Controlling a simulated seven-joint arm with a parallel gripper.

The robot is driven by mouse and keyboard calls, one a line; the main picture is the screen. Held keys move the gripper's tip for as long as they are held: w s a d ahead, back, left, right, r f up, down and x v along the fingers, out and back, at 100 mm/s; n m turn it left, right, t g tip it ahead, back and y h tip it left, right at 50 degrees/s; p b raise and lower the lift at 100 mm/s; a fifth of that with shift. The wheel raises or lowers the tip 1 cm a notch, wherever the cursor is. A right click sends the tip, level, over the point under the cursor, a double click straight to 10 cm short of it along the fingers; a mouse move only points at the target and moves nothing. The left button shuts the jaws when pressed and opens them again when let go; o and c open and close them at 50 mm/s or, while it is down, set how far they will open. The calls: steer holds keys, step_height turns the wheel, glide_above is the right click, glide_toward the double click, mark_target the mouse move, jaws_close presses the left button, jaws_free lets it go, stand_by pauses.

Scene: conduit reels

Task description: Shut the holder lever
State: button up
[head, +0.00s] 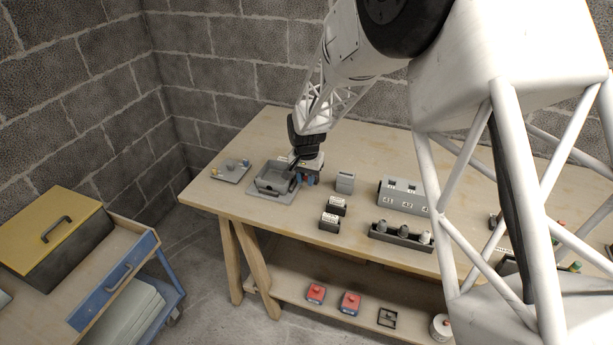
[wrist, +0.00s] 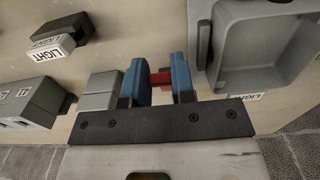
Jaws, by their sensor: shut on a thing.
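The holder looks like an open grey box on a flat grey plate (head: 258,187) at the left part of the bench. In the wrist view its grey box (wrist: 265,85) is at the upper right, with a dark upright piece (wrist: 203,45) along its near side. My gripper (head: 306,181) is down beside the holder's right side. I cannot tell whether this red piece belongs to the holder lever. The fingers hide its ends, and the lever's angle is unclear.
A grey block (head: 345,183) and two dark labelled boxes (head: 337,206) stand right of my gripper. A long grey numbered box (head: 404,196) and a dark tray of cylinders (head: 385,234) are further right. A small plate (head: 225,175) lies left of the holder.

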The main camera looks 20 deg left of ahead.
steer(key=shift+s+f, duration=0.25)
steer(key=shift+f, duration=0.3)
steer(key=o, duration=0.5)
steer(key=shift+o, duration=0.2)
steer(key=shift+r, duration=0.15)
steer(key=shift+r, duration=3.4)
